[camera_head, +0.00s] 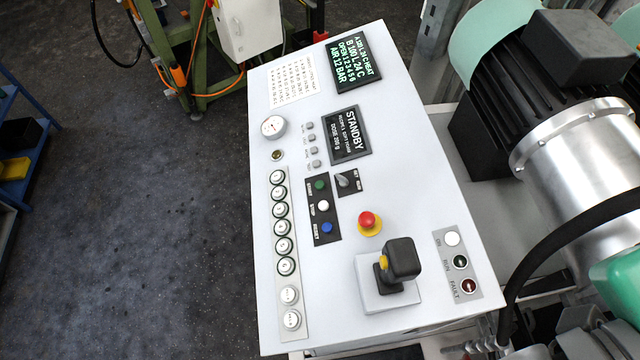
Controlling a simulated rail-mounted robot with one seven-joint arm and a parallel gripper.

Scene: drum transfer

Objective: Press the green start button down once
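The green start button (320,185) is a small round button at the top of a black strip on the sloped white control panel (415,185). Below it on the same strip are a white stop button (323,205) and a blue reset button (327,228). The upper screen (355,63) shows green text, and the lower screen (347,134) reads STANDBY. My gripper is not in view, and nothing covers the green button.
A red emergency knob (368,220) on a yellow base and a black joystick (402,259) stand up from the panel. A black selector knob (346,180) sits right of the green button. A large motor (530,90) and black hose (570,240) are at the right.

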